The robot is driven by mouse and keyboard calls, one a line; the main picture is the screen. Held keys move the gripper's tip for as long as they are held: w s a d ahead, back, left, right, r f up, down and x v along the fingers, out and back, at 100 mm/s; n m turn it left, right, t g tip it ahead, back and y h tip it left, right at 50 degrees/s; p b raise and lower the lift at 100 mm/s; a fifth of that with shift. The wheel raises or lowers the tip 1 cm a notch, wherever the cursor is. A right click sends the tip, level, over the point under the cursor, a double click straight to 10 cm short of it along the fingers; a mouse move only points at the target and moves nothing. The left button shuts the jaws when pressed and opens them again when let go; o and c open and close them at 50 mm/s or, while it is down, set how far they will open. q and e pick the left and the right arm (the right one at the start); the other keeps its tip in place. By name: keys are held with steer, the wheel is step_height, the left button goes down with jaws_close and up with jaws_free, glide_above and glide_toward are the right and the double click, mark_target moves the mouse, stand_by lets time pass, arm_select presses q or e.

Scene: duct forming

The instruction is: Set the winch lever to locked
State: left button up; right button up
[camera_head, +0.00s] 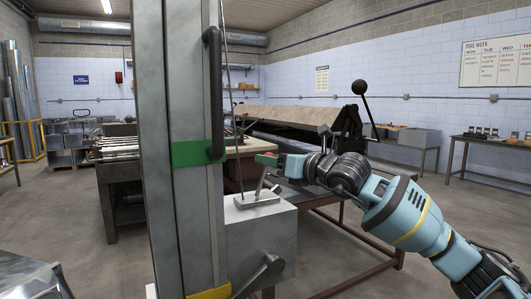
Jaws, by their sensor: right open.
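The winch lever (261,184) is a thin metal lever that rises from a pale plate on top of the grey winch box (262,235), tilted slightly to the right. My right gripper (279,163) comes in from the right at the lever's upper end, with its jaws open. A green piece shows at the gripper's tip; I cannot tell whether it is the lever's grip or part of the gripper. Whether the jaws touch the lever is also unclear. My left gripper is out of view.
A tall grey column (180,220) with a green band and dark handle stands just left of the box. A crank handle (262,273) sticks out of the box's front. Behind is a red-framed bench with a folding machine (300,117). Open floor lies at the right.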

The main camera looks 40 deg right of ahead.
steer(key=shift+w+a+r+p, duration=0.15)
steer(key=shift+w+p, duration=0.15)
steer(key=shift+w, duration=0.25)
steer(key=shift+w+d+r+p, duration=0.15)
steer(key=shift+w+p, duration=0.1)
steer(key=shift+w, duration=0.25)
steer(key=shift+w+a+f, duration=0.15)
steer(key=shift+w, duration=0.35)
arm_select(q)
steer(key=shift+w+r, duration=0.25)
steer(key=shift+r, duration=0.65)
arm_select(e)
steer(key=shift+w+f, duration=0.1)
steer(key=shift+w, duration=0.1)
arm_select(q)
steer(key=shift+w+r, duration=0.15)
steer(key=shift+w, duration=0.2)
arm_select(e)
jaws_close()
